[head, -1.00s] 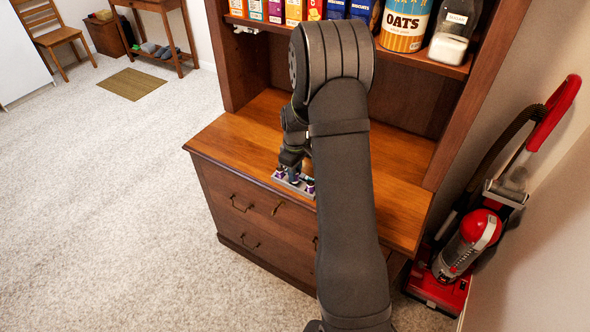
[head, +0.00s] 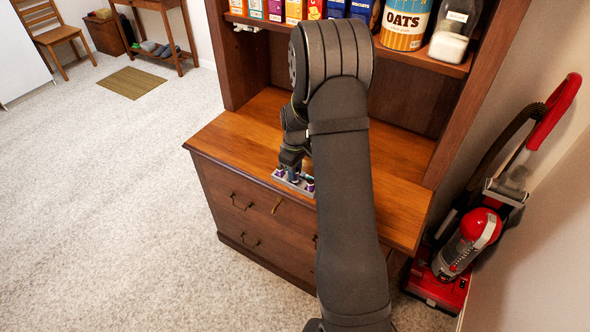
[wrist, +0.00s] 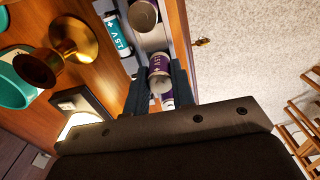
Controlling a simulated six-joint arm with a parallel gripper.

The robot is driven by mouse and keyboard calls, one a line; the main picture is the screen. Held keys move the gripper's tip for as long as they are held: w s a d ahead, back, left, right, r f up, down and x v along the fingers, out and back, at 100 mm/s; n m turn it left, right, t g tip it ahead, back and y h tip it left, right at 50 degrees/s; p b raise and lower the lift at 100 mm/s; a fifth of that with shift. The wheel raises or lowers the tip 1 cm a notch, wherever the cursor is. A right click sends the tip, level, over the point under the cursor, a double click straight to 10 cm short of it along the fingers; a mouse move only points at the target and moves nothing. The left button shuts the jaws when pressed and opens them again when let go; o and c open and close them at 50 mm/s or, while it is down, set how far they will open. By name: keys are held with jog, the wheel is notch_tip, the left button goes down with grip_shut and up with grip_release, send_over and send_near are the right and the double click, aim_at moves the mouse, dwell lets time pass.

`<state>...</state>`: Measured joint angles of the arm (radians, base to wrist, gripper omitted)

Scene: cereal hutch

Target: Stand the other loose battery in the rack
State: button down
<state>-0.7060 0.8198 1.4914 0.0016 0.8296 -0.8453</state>
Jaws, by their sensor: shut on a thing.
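My gripper (wrist: 160,84) is shut on a purple-and-white battery (wrist: 159,64), whose grey end faces the wrist camera. In the head view my gripper (head: 290,170) is low over the grey rack (head: 279,178) near the hutch counter's front edge. The rack (wrist: 156,41) also shows in the wrist view. Another purple battery (wrist: 143,15) and a teal battery marked 1.5 V (wrist: 118,36) show past the fingertips. I cannot tell how the teal one is seated. A further bit of purple shows between the fingers. The held battery's far end is hidden.
In the wrist view a brass object (wrist: 72,42), a teal cup-like object (wrist: 14,82) and a dark-framed item (wrist: 78,108) are to the left on the counter. A shelf (head: 420,60) with boxes and an oats canister (head: 405,25) is above. Counter to the right is clear.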

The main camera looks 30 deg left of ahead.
jog(key=shift+f, duration=0.95)
jog(key=c, duration=0.8)
grip_release()
jog(key=shift+r, duration=0.15)
jog(key=shift+r, duration=2.4)
jog(key=shift+f, duration=0.1)
